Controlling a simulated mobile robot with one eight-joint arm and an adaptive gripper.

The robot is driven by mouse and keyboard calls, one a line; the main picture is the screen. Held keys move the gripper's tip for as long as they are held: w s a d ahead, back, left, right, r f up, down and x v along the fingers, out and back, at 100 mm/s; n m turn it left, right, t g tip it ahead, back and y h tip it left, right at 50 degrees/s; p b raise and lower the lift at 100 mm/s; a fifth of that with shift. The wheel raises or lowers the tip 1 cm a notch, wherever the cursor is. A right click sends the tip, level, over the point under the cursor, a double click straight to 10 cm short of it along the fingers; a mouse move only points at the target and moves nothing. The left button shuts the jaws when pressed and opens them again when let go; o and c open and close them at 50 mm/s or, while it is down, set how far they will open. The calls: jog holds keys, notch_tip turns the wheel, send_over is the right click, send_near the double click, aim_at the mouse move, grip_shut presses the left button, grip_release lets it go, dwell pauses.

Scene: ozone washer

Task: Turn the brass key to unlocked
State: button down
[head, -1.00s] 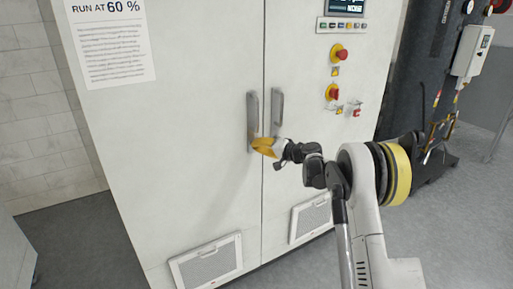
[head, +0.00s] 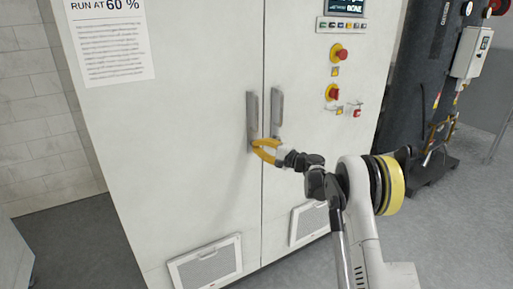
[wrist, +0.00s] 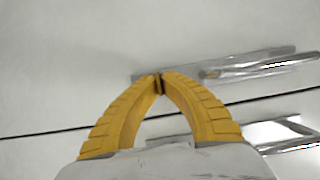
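My gripper (head: 254,147) is at the lower end of the left door handle (head: 252,112) on a white two-door cabinet. In the wrist view its yellow curved fingers (wrist: 160,82) come together at the tips. A small dark, brownish piece shows between the tips, at the end of the left handle's metal plate. It appears to be the brass key (wrist: 159,86), mostly hidden by the fingers. The key cannot be made out in the head view. Which way it is turned is too small to tell.
The right door handle (head: 276,112) stands close beside the left one, across the door seam. Red-and-yellow knobs (head: 338,53) and a button strip (head: 340,25) are higher on the right door. A dark tank (head: 433,90) stands to the right. Grey floor is clear in front.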

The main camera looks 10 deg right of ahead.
dwell(0.3)
jog(key=c, duration=1.6)
grip_release()
jog(key=shift+c, duration=0.2)
jog(key=v, duration=1.2)
jog(key=shift+a, duration=0.1)
